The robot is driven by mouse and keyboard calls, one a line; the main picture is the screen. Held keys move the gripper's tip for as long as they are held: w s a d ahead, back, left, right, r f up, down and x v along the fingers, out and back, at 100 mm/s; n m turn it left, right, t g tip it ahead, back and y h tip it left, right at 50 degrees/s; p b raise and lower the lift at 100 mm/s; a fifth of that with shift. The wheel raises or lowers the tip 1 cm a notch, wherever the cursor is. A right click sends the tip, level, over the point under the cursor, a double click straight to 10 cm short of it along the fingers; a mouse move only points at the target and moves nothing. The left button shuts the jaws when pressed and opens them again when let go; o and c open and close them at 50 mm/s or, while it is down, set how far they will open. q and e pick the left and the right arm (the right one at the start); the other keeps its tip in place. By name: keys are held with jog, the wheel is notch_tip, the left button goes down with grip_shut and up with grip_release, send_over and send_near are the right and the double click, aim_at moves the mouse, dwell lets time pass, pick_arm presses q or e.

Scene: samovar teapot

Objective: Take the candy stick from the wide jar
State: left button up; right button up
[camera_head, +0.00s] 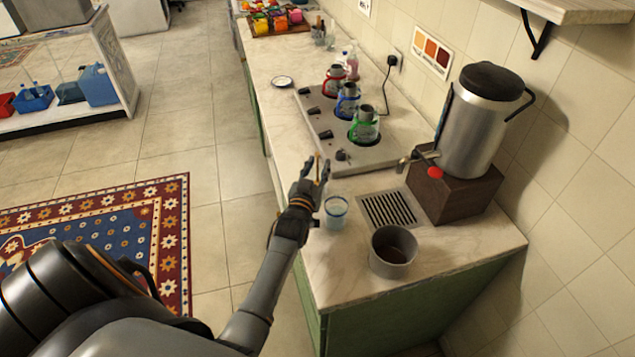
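My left gripper (316,170) is over the front-left edge of the counter, its fingers pointing to the back. A clear glass with a blue rim (335,212) stands just right of the gripper's wrist. Small glass jars (325,37) stand far back on the counter, and thin sticks seem to rise from them. I cannot tell which is the wide jar. My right gripper is out of view.
A steel samovar (480,125) stands on a brown block, with a drain grate (388,209) and an open grey pot (393,252) nearby. Several coloured-handled teapots (364,126) stand on a stove behind my gripper. Bare counter (345,262) lies at the front left.

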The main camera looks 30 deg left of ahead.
pick_arm(q)
grip_shut()
